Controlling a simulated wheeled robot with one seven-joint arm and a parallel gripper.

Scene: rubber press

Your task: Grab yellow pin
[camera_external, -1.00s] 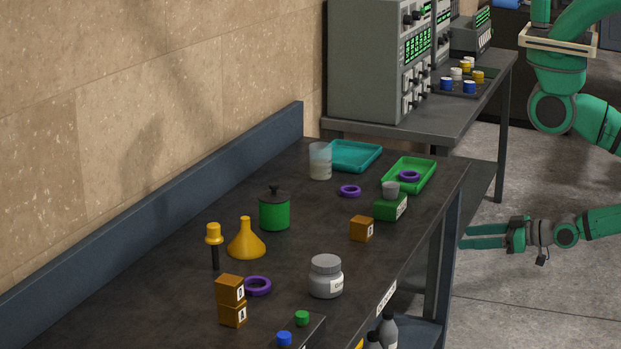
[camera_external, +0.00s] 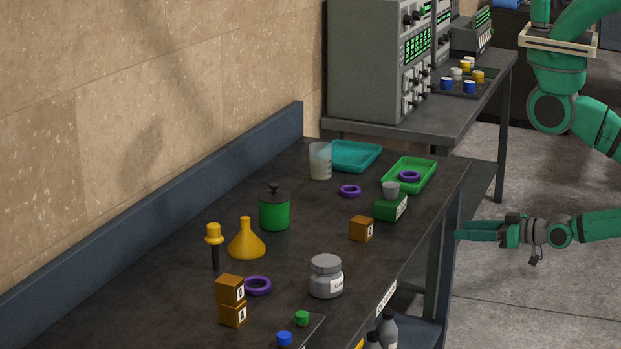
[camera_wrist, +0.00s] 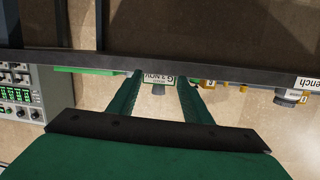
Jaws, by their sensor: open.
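A pin with a yellow head and a dark shaft (camera_external: 214,236) stands upright on the near bench, left of a yellow funnel (camera_external: 246,240). More yellow pegs (camera_external: 467,65) sit among white and blue ones in a dark tray on the back bench. I cannot tell which of these the task means. My gripper (camera_external: 460,235) is beyond the near bench's right edge, low beside the bench leg, far from all of these. In the wrist view my gripper (camera_wrist: 160,78) is open with nothing between its fingers. The upright pin is not clearly seen there.
The near bench holds a green canister (camera_external: 274,211), a grey jar (camera_external: 326,277), stacked orange blocks (camera_external: 231,302), purple rings (camera_external: 257,286), a green box (camera_external: 390,208), and green (camera_external: 427,184) and teal (camera_external: 374,163) trays. The bench edge (camera_wrist: 95,62) crosses the wrist view ahead of my fingers.

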